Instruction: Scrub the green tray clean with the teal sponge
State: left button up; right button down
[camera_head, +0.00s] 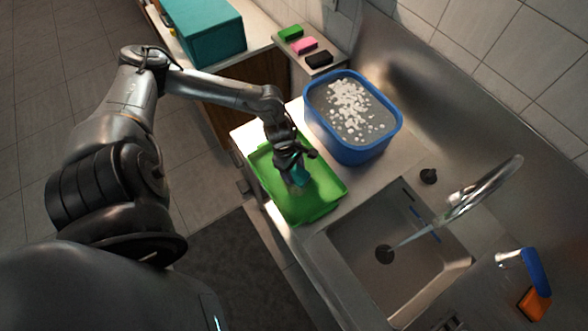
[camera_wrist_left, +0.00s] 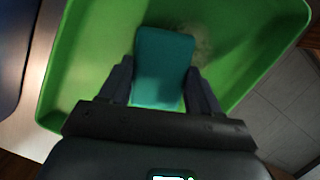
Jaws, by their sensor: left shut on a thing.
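My left gripper (camera_head: 294,168) is over the tray, pointing down, shut on the teal sponge (camera_head: 300,174). In the left wrist view the teal sponge (camera_wrist_left: 164,65) sits between the two fingers of the left gripper (camera_wrist_left: 160,90), over the floor of the green tray (camera_wrist_left: 95,50). A brownish smudge shows on the tray beside the sponge's upper right. I cannot tell whether the sponge touches the tray. My right gripper is not in view.
A blue tub (camera_head: 352,152) of foamy water stands behind the tray. A sink basin (camera_head: 395,250) with a running faucet (camera_head: 487,190) is to the right. Green, pink and black sponges (camera_head: 304,45) lie on a ledge at the back. A teal box (camera_head: 208,35) stands at back left.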

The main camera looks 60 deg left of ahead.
pick_arm(q)
jog(key=shift+s, duration=0.1)
jog(key=shift+s+d+r+p, duration=0.15)
jog(key=shift+s+p, duration=0.1)
jog(key=shift+s, duration=0.6)
jog(key=shift+s+d+p, duration=0.1)
jog(key=shift+s+p, duration=0.1)
jog(key=shift+s, duration=0.65)
jog(key=shift+f+b, duration=0.25)
jog(key=shift+b, duration=0.2)
jog(key=w+b, duration=0.1)
jog(key=w, duration=0.1)
jog(key=b, duration=0.1)
jog(key=shift+w+a+f+b, duration=0.25)
jog(key=shift+w+a+b, duration=0.05)
jog(key=shift+w, duration=0.1)
jog(key=shift+w+a, duration=0.1)
jog(key=shift+w, duration=0.2)
jog(key=shift+c, duration=0.4)
